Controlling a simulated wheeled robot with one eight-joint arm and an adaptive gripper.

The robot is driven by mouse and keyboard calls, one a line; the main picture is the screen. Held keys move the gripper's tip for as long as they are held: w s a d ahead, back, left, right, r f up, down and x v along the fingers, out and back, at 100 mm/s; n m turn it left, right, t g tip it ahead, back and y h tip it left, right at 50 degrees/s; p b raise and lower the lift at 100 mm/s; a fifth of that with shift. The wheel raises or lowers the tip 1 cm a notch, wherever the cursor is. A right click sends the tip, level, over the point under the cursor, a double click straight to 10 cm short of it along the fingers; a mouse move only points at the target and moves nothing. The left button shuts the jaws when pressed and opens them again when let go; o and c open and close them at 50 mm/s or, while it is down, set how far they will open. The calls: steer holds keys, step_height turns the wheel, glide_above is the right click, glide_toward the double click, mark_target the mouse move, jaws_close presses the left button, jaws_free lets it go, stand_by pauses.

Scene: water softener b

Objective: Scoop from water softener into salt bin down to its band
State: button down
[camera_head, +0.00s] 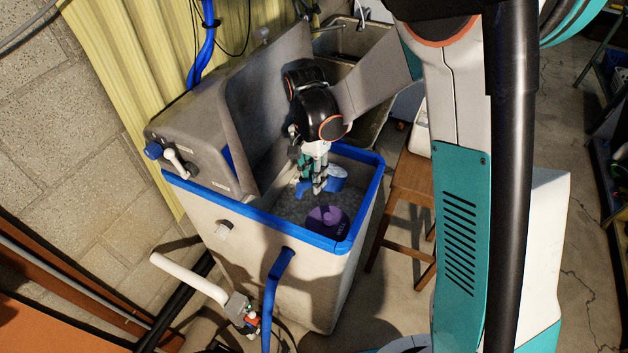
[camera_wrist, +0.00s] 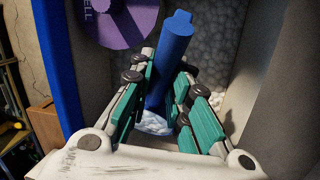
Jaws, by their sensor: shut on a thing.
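My gripper (camera_head: 313,184) is inside the open water softener (camera_head: 285,285), low over the grey-white salt (camera_head: 292,207). It is shut on the blue scoop (camera_head: 303,188). In the wrist view the scoop's blue handle (camera_wrist: 174,62) stands between the teal finger pads of my gripper (camera_wrist: 168,84). White salt (camera_wrist: 155,123) shows behind the fingers below the handle, probably in the scoop's bowl, which is mostly hidden. A white container (camera_head: 421,131) on a stool may be the salt bin; my arm hides part of it, and no band can be made out.
A purple round well cap (camera_head: 327,219) marked WELL sits in the softener near its front. The blue rim (camera_head: 310,243) surrounds the opening, and the grey lid (camera_head: 268,100) stands raised. The wooden stool (camera_head: 412,176) stands to the right, a sink (camera_head: 372,92) behind.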

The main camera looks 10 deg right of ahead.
steer(key=p+v, duration=0.2)
steer(key=v, duration=0.1)
steer(key=s+p+v, duration=0.1)
steer(key=p+v, duration=0.1)
steer(key=v, duration=0.1)
steer(key=s+p+v, duration=0.1)
steer(key=p+v, duration=0.1)
steer(key=v, duration=0.2)
steer(key=shift+d+r, duration=0.2)
steer(key=shift+d, duration=0.05)
steer(key=t+h, duration=0.1)
steer(key=t+h+b, duration=0.1)
steer(key=shift+s+a+f+h, duration=0.15)
steer(key=shift+s+h, duration=0.05)
steer(key=shift+h, duration=0.1)
steer(key=shift+d+m+t+h+b, duration=0.35)
steer(key=shift+t+h+b, duration=0.25)
steer(key=shift+t, duration=0.2)
steer(key=shift+w+d+r, duration=0.1)
steer(key=shift+d+r, duration=0.05)
steer(key=shift+r, duration=0.05)
